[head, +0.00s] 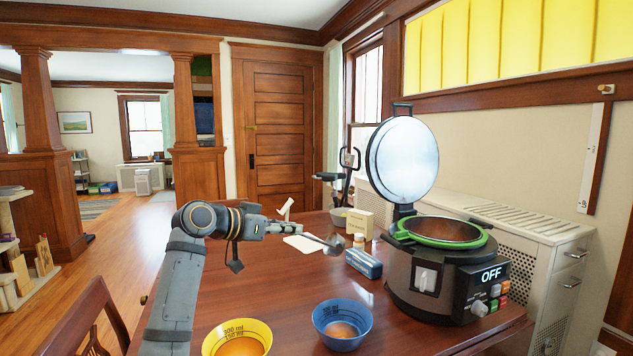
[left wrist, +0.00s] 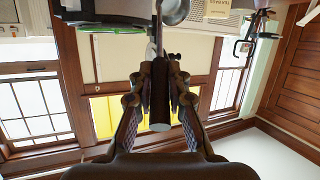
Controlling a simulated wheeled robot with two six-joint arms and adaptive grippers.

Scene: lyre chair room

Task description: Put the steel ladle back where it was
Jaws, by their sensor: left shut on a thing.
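My left gripper (head: 288,227) reaches in from the left over the table. It is shut on the handle of the steel ladle, whose bowl (head: 334,243) sticks out to the right of the fingers. The ladle seems to be held above the tabletop, near a blue box. In the left wrist view the fingers (left wrist: 160,72) close around the handle, and the ladle bowl (left wrist: 173,12) shows at the top edge, partly cut off. The fingers hide part of the handle. My right gripper is not in view.
A cooker (head: 440,285) with its lid (head: 403,160) raised stands right, its display reading OFF. A blue box (head: 363,264), white sheet (head: 303,243) and cream box (head: 367,223) lie near the ladle. A yellow bowl (head: 237,327) and blue bowl (head: 342,311) stand in front.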

